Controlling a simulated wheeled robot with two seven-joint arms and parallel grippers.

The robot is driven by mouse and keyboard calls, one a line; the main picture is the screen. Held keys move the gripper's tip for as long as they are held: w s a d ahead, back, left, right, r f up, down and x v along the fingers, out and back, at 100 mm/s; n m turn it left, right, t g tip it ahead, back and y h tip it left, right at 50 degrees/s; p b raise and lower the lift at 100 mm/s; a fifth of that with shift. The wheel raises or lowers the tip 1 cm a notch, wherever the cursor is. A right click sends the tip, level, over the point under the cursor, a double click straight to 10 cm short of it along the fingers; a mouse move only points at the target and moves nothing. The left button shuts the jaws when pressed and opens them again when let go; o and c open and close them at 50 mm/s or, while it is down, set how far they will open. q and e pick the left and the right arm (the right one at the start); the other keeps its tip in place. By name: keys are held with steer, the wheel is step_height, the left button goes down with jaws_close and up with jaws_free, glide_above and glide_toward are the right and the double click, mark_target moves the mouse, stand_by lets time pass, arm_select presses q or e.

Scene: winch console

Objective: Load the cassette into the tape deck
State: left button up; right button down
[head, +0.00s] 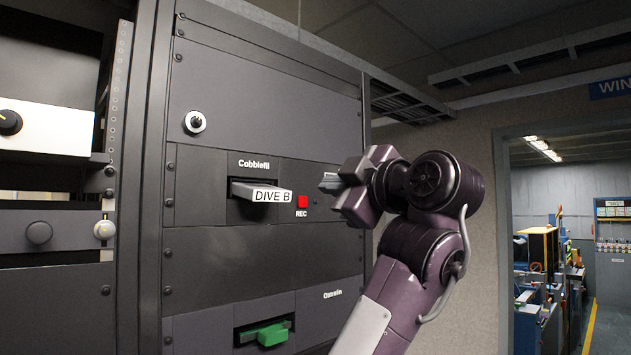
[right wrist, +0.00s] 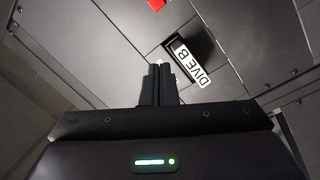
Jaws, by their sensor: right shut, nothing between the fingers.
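The grey cassette (head: 261,190) has a white end label reading "DIVE B". It sits in the dark slot of the tape deck panel (head: 213,205) marked "Cobblefil", with its labelled end sticking out. It also shows in the right wrist view (right wrist: 192,66), ahead and right of the fingertips. My right gripper (head: 329,183) is shut and empty, to the right of the cassette and the red REC button (head: 303,202). In the right wrist view its fingers (right wrist: 157,76) point at the rack front, apart from the cassette in the picture. My left gripper is not in view.
Below, another panel has a slot with a green piece (head: 271,335) sticking out. A round key-like knob (head: 195,122) sits on the panel above. A neighbouring rack with knobs (head: 39,232) stands at left. A doorway opens to a workshop at right.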

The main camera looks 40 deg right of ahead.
mark_target(273, 190)
steer(key=w+a+y+p, duration=0.1)
steer(key=w, duration=0.1)
steer(key=w+a+n+y+p, duration=0.1)
steer(key=a, duration=0.1)
steer(key=w+a+y+p, duration=0.1)
steer(key=w+a, duration=0.1)
steer(key=shift+w+f+n+g+p, duration=0.2)
steer(key=shift+w+n+g+p, duration=0.1)
steer(key=shift+n+g+p, duration=0.1)
steer(key=shift+w, duration=0.2)
steer(key=shift+w+a, duration=0.1)
steer(key=shift+w, duration=0.7)
stand_by(0.6)
